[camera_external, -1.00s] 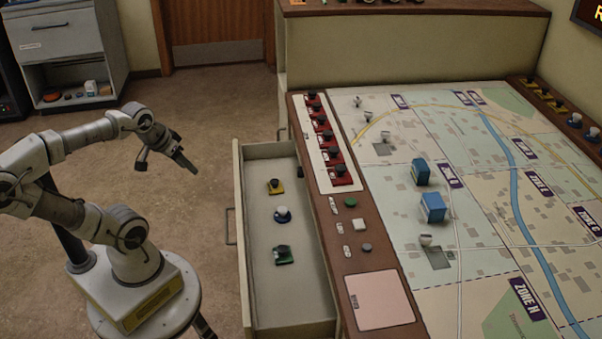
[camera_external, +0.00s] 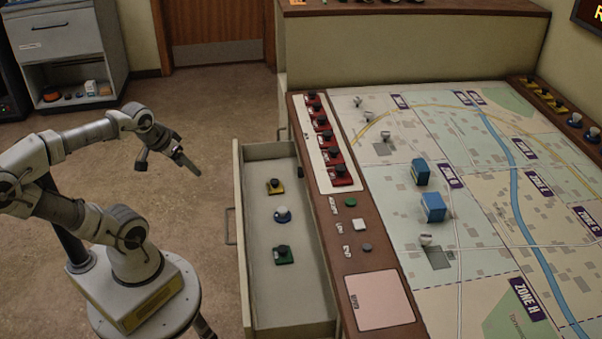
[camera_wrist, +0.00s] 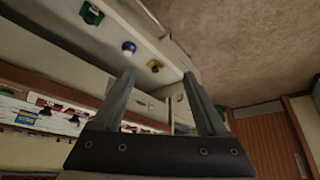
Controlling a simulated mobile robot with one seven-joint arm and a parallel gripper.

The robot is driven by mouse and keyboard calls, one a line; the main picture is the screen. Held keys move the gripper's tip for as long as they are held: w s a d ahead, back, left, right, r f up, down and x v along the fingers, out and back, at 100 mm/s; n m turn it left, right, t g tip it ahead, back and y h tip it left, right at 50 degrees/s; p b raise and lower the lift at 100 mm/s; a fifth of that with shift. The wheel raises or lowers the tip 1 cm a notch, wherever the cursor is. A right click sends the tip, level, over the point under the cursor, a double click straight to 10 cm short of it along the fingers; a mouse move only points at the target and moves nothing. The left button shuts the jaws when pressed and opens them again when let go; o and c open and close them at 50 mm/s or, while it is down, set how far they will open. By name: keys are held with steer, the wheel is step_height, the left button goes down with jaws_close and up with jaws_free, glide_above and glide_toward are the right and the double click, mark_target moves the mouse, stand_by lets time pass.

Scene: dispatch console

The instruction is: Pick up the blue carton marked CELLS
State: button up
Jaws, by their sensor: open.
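Two blue cartons stand on the map table: one farther back (camera_external: 420,172) and one nearer (camera_external: 433,207). Their lettering is too small to read, so I cannot tell which is marked CELLS. My gripper (camera_external: 187,166) is in the air over the floor, left of the open drawer and well apart from both cartons. In the wrist view my gripper (camera_wrist: 160,95) shows two spread fingers with nothing between them.
An open drawer (camera_external: 262,308) juts out left of the map table (camera_external: 480,262), holding a yellow piece (camera_external: 275,186), a blue-and-white piece (camera_external: 282,215) and a green piece (camera_external: 283,255). Red pieces (camera_external: 328,148) line the console edge. Small white cups stand near the cartons.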

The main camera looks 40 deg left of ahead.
steer(key=o, duration=0.3)
